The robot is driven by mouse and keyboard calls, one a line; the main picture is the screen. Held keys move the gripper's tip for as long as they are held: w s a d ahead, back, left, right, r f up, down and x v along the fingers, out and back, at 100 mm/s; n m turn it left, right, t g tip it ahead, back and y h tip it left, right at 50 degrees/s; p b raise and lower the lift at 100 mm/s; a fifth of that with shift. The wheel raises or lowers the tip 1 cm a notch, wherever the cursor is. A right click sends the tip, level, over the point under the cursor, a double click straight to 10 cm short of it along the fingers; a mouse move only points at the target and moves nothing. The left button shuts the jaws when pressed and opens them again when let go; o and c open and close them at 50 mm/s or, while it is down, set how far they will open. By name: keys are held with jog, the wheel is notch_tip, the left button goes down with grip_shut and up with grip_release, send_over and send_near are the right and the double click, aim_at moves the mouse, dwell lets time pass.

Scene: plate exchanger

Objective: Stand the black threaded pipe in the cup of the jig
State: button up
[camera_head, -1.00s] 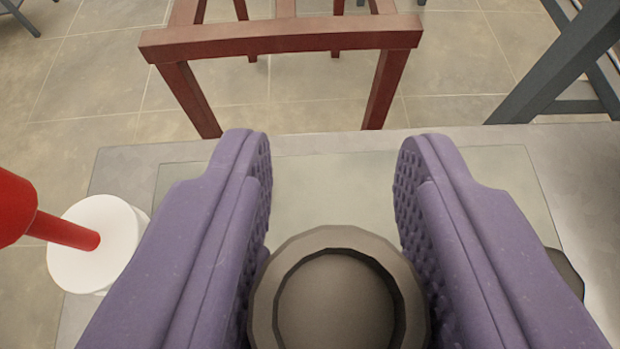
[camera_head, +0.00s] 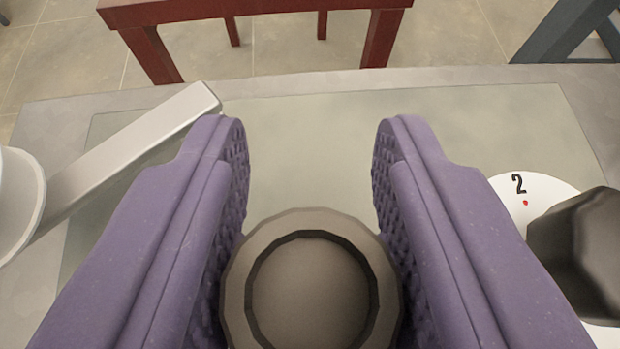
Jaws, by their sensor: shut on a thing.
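My gripper (camera_head: 310,150) has two purple fingers with ribbed inner pads. It is shut on a dark grey-brown round piece with a hollow, ring-like end (camera_head: 250,235), which I take to be the black threaded pipe. Its ring end faces the camera, so its length and any thread are hidden. The piece sits between the fingers near the bottom of the picture, above a grey table. I cannot make out the jig or its cup for certain.
A grey table (camera_head: 320,110) has a paler inset panel. At left, a flat metal bar (camera_head: 130,150) slants from a white round part (camera_head: 18,200). At right is a white dial (camera_head: 540,195) marked 2 with a black knob (camera_head: 585,250). A red stool (camera_head: 260,5) stands beyond.

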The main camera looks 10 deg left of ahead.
jog(key=shift+f, duration=0.4)
jog(key=shift+f+b, duration=0.55)
jog(key=shift+b, duration=0.2)
dwell(0.3)
jog(key=o, duration=1.2)
jog(key=shift+c, duration=0.2)
jog(key=shift+s, duration=0.1)
jog(key=p+v, duration=0.2)
jog(key=v, duration=0.4)
jog(key=shift+s+r, duration=0.2)
jog(key=shift+r, duration=0.1)
jog(key=shift+s+r, duration=0.15)
jog(key=shift+s, duration=0.4)
